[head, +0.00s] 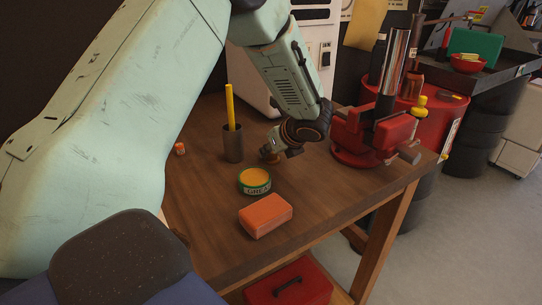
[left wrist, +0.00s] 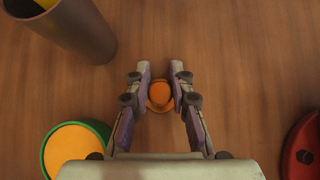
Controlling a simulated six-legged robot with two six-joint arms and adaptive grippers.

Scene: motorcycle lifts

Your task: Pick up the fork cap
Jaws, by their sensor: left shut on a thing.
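The fork cap (left wrist: 160,93) is a small round orange-gold piece with a wider rim, on or just above the wooden bench top. My left gripper (left wrist: 160,80) is shut on it, one finger at each side. In the head view my left gripper (head: 270,154) reaches down to the bench between the dark cup and the red vise; the cap is mostly hidden there. I cannot tell whether the cap touches the wood. My right gripper is not in view.
A dark cup (head: 233,145) with a yellow stick stands left of the gripper. A green-rimmed tin (head: 254,189) and an orange block (head: 265,215) are nearer. A red vise (head: 355,156) holding a metal tube stands right. A small orange item (head: 180,149) sits far left.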

